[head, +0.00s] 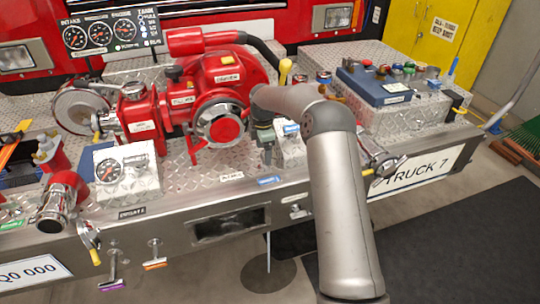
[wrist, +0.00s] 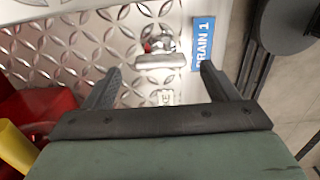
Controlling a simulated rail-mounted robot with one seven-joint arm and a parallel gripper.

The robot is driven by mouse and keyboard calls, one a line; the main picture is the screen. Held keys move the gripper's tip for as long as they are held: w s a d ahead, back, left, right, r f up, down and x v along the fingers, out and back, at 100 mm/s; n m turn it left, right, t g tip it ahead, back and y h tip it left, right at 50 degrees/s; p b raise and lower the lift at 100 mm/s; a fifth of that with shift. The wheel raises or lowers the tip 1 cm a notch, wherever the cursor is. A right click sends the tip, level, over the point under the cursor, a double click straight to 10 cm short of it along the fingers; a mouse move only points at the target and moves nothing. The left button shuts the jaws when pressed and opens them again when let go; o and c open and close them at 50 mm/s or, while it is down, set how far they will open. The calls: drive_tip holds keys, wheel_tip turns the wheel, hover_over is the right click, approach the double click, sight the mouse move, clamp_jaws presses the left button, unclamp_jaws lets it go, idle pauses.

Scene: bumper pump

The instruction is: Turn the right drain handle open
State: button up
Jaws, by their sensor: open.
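In the wrist view, a small chrome handle (wrist: 160,61) with a bit of red at its top sits on the diamond plate, beside a blue DRAIN 1 label (wrist: 202,44). My gripper (wrist: 161,68) is open; its two dark fingers appear on either side of the handle, with nothing between them that I can see held. I cannot tell the gap between fingertips and handle. In the head view my gripper (head: 266,152) points down over the bumper deck, right of the red pump (head: 215,110). There I cannot make out the handle; the gripper and arm cover that area.
A small box with a blue label (head: 291,129) stands close to the gripper's right. A gauge box (head: 127,172) stands at left. A blue case (head: 375,85) lies behind my arm. The bumper's front edge (head: 235,193) is near; floor lies beyond it.

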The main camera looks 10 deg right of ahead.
drive_tip(key=s+r+b, duration=0.2)
drive_tip(key=s+r, duration=0.8)
drive_tip(key=s, duration=0.4)
drive_tip(key=shift+r, duration=0.1)
drive_tip(key=s+a+m+p, duration=0.1)
drive_tip(key=s+m, duration=1.7)
drive_tip(key=s, duration=1.2)
drive_tip(key=shift+s+r+m+p, duration=0.35)
drive_tip(key=shift+r+m, duration=0.05)
